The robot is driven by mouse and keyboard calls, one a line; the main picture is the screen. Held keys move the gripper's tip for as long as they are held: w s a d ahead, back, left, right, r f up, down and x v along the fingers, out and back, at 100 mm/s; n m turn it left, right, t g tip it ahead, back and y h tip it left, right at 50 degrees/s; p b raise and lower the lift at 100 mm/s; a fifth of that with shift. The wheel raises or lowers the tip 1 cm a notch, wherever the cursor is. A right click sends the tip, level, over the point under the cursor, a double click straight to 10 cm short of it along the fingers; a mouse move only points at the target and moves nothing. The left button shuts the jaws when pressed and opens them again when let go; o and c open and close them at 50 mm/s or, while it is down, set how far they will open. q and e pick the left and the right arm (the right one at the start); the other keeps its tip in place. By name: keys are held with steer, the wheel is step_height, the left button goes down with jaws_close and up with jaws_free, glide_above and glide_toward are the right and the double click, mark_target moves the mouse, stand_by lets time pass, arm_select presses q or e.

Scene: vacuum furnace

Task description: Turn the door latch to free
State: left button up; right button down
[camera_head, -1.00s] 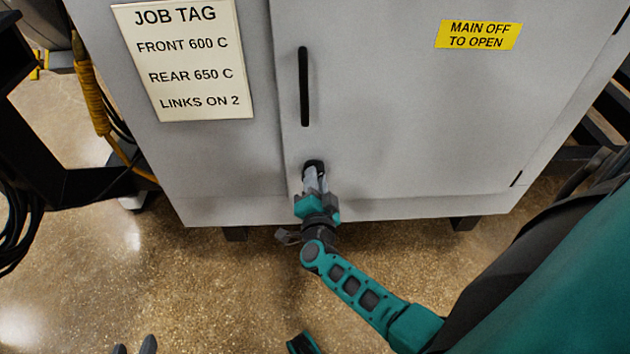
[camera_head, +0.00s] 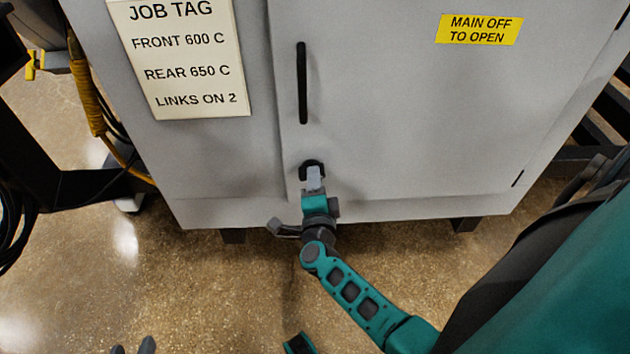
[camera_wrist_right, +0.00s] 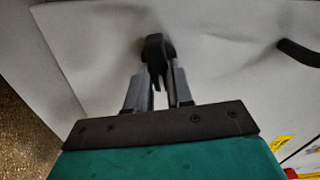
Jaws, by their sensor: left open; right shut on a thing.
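The door latch (camera_head: 311,165) is a small black piece low on the left side of the grey cabinet door (camera_head: 400,120). My right gripper (camera_head: 313,172) reaches it from below and in front, and is shut on it. The fingers hide part of the latch in the head view. In the right wrist view, the black latch (camera_wrist_right: 158,47) has its lever between the two fingers of the right gripper (camera_wrist_right: 158,82). My left gripper (camera_head: 133,347) shows only its fingertips at the bottom edge of the head view. It is open, apart from the cabinet.
A black vertical door handle (camera_head: 302,84) is above the latch. A job tag (camera_head: 185,58) is on the panel to the left, and a yellow sign (camera_head: 479,29) is at the upper right. A yellow-wrapped cable (camera_head: 86,90) hangs at the left. The floor in front is clear.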

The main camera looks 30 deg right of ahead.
stand_by(0.3)
steer(key=c, duration=1)
jaws_free()
